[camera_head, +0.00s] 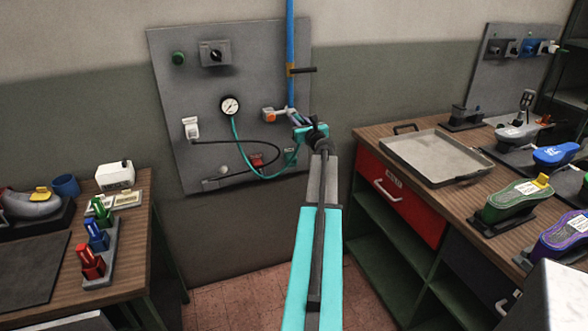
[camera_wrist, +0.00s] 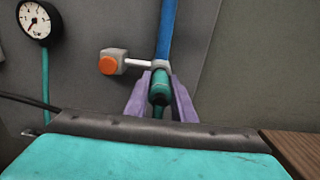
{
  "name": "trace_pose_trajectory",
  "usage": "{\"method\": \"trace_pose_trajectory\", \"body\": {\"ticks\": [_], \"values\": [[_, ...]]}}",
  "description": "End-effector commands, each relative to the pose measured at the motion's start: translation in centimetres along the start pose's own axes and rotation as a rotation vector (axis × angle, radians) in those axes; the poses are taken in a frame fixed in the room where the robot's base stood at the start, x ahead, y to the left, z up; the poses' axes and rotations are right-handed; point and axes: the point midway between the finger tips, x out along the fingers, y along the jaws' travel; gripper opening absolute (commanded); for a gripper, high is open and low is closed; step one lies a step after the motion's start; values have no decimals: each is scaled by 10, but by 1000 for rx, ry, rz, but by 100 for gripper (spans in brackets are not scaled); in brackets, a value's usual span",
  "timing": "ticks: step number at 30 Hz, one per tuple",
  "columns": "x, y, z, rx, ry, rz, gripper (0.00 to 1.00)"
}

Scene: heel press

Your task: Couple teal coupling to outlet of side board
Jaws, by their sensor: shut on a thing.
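The teal coupling (camera_wrist: 159,88) is upright between the two purple fingers of my gripper (camera_wrist: 161,100), which is shut on it. In the head view my gripper (camera_head: 303,120) is in front of the right part of the grey wall board (camera_head: 205,85) and hides the coupling. The outlet (camera_wrist: 160,64) is a pale fitting at the lower end of a blue pipe (camera_head: 290,45). The coupling's top lines up just below the outlet; I cannot tell if they are joined. A teal hose (camera_head: 240,155) runs from the gauge (camera_head: 230,106) towards my gripper.
An orange-ended valve (camera_wrist: 110,63) is left of the outlet. A black cable (camera_head: 230,142) crosses the board from a white switch (camera_head: 191,128). A pipe handle (camera_head: 303,69) sticks out above. A workbench with a metal tray (camera_head: 432,184) is at right; another bench (camera_head: 130,225) is at left.

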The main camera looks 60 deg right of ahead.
Motion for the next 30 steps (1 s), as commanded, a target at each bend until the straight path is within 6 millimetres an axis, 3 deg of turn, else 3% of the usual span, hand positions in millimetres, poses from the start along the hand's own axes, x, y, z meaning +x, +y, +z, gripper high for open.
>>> {"method": "trace_pose_trajectory", "body": {"ticks": [21,22,25,30], "values": [[10,0,0,0,0,0,0],[10,0,0,0,0,0,28],[9,0,0,0,0,0,45],[9,0,0,0,0,0,45]]}}
